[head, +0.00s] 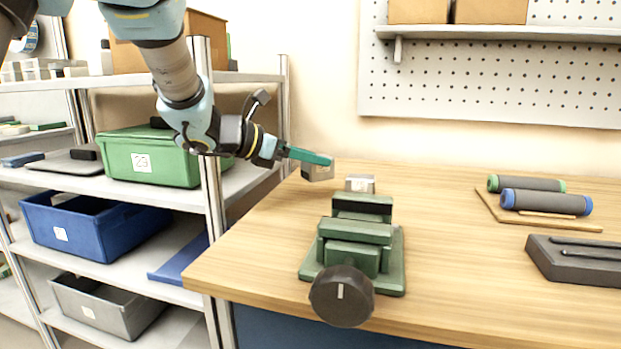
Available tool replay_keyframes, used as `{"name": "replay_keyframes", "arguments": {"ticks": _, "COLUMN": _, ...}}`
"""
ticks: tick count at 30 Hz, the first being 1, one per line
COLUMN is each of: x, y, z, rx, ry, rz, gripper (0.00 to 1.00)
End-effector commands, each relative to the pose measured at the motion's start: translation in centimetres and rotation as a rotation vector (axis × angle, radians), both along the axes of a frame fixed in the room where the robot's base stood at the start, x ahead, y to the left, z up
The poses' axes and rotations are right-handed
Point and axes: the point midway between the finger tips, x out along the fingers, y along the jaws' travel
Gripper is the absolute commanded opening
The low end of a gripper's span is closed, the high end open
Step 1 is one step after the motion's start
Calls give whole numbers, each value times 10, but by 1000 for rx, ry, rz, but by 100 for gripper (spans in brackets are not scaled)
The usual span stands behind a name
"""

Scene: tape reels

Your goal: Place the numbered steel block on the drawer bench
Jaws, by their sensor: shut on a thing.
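My gripper (318,161) has green fingers and is shut on a small grey steel block (318,174). The block is at the bench's back left, over or at the wooden top; I cannot tell whether it touches. Any number on it is too small to read. The drawer bench (450,240) has a light wooden top and a blue front below. A second small grey block (360,183) with a pale label sits on the bench just behind the green vise, to the right of the held block.
The green vise (355,258) with a dark knob stands at the bench's front left. Two rollers (527,184) on a wooden board and a dark grey block (575,260) are at the right. A shelf rack with a green bin (150,158) stands left. The bench middle is clear.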

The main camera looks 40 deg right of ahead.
Motion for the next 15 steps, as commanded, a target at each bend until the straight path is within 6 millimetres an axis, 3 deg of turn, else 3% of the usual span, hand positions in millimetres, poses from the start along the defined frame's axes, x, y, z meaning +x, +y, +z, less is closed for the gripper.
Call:
{"name": "replay_keyframes", "arguments": {"ticks": 9, "x": 0, "y": 0, "z": -38, "rx": 1, "ry": 1, "rz": 2, "gripper": 0}}
{"name": "replay_keyframes", "arguments": {"ticks": 15, "x": 0, "y": 0, "z": -41, "rx": -2, "ry": -2, "rz": 0, "gripper": 0}}
